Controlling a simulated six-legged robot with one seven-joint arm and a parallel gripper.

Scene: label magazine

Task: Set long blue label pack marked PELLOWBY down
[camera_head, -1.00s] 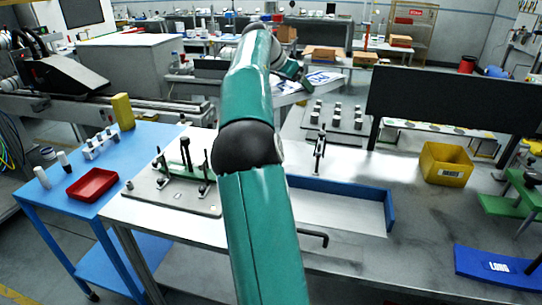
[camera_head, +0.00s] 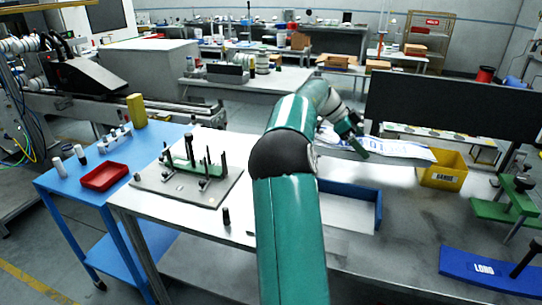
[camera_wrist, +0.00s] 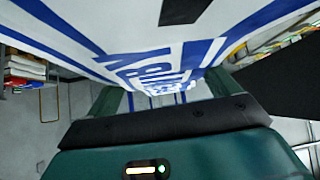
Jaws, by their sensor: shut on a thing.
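My gripper (camera_head: 360,146) is shut on a long white label pack (camera_head: 405,149) with blue stripes and lettering. In the head view the pack is in front of the dark panel, toward the yellow bin. In the wrist view the pack (camera_wrist: 130,42) fills the top of the picture, and its large blue letters are seen too slantwise to read the whole name. My gripper's fingers (camera_wrist: 160,97) stand on either side of the pack's lower part there. My arm hides part of the bench.
A blue-edged tray (camera_head: 372,208) lies on the bench, partly behind my arm. A yellow bin (camera_head: 441,180) stands to its right. A blue piece with a white label (camera_head: 450,266) lies at the front right, near a green stand (camera_head: 492,211). A grey fixture plate (camera_head: 150,184) is at left.

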